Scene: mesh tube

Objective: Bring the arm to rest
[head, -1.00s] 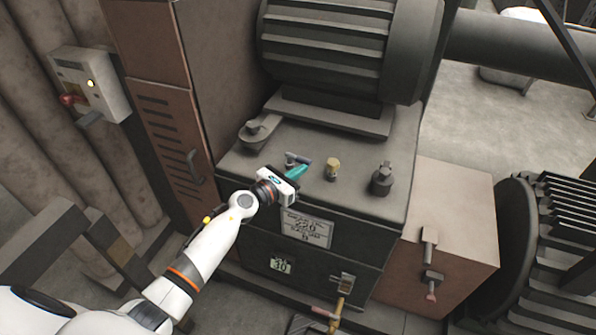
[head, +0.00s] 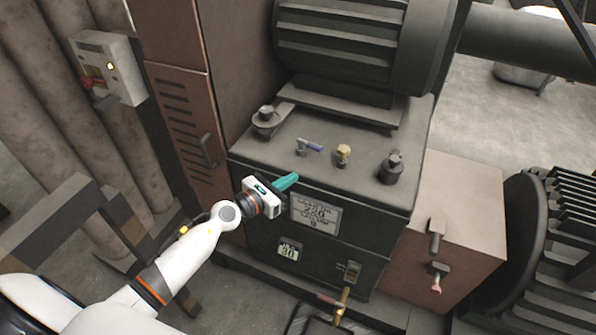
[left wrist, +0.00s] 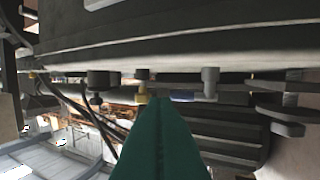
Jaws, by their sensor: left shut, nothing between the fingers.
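My left arm (head: 180,262) reaches in from the lower left of the head view. Its left gripper (head: 287,181) has teal fingers, shut with nothing between them. It is at the upper front edge of the dark machine cabinet (head: 265,230), left of the plate reading 220. In the left wrist view the teal fingers (left wrist: 158,145) point at the cabinet top and its fittings. Whether they touch the cabinet, I cannot tell. My right gripper is not in view.
On the cabinet top are a blue-handled valve (head: 308,146), a brass fitting (head: 343,154) and a dark knob (head: 391,168). A grey control box (head: 108,68) hangs at left. A striped barrier (head: 75,228) stands near my arm.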

